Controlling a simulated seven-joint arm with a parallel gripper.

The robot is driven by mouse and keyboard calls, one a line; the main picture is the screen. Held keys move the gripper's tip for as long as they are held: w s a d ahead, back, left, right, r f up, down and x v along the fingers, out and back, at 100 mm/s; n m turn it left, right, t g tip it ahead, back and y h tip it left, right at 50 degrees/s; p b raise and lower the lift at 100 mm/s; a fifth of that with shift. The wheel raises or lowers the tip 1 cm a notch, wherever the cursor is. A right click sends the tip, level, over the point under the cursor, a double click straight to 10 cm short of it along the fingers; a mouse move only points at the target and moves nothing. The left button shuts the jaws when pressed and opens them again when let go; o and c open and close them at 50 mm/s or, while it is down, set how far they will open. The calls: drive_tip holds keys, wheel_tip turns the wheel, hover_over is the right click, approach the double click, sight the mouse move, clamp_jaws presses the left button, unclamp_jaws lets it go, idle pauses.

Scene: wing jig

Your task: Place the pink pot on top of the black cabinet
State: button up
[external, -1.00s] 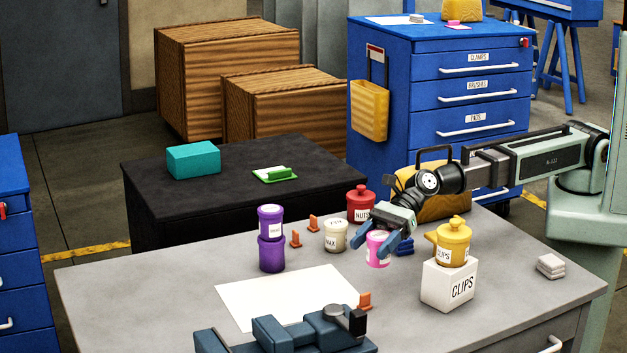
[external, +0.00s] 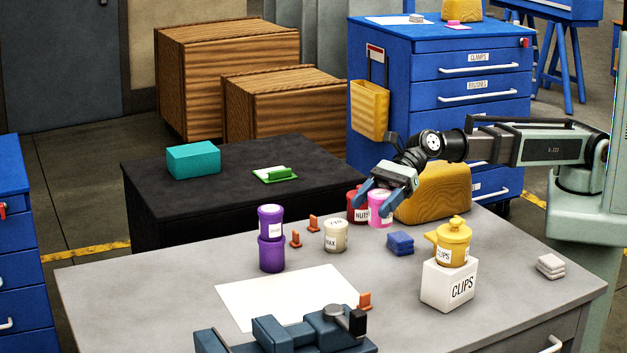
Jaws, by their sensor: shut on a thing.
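The pink pot (external: 380,209) is small, with a white label. My gripper (external: 384,190) is shut on its upper part and holds it above the grey workbench, in front of the red pot's right side. The black cabinet (external: 190,205) stands behind the bench at the left, with a flat dark top. The pot is to the right of the cabinet top and apart from it.
Close by on the bench are a red pot (external: 356,208), a cream pot (external: 336,235), stacked purple pots (external: 271,238) and orange cones. The cabinet top's front is clear.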

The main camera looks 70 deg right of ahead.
wheel_tip(320, 180, up, 6)
drive_tip(key=shift+r, duration=0.15)
drive_tip(key=w+d+f, duration=0.2)
drive_tip(key=w+d, duration=1.8)
drive_tip(key=w, duration=0.1)
drive_tip(key=w+d+r, duration=0.1)
drive_tip(key=w+d, duration=0.3)
drive_tip(key=d, duration=0.6)
drive_tip(key=w+d+m+t, duration=0.1)
drive_tip(key=w+d, duration=0.2)
drive_tip(key=d, duration=0.7)
drive_tip(key=w+d+r, duration=0.1)
drive_tip(key=w+d, duration=0.3)
drive_tip(key=d, duration=0.6)
drive_tip(key=shift+h, duration=0.3)
drive_tip(key=shift+a+f, duration=0.15)
drive_tip(key=shift+f, duration=7.5)
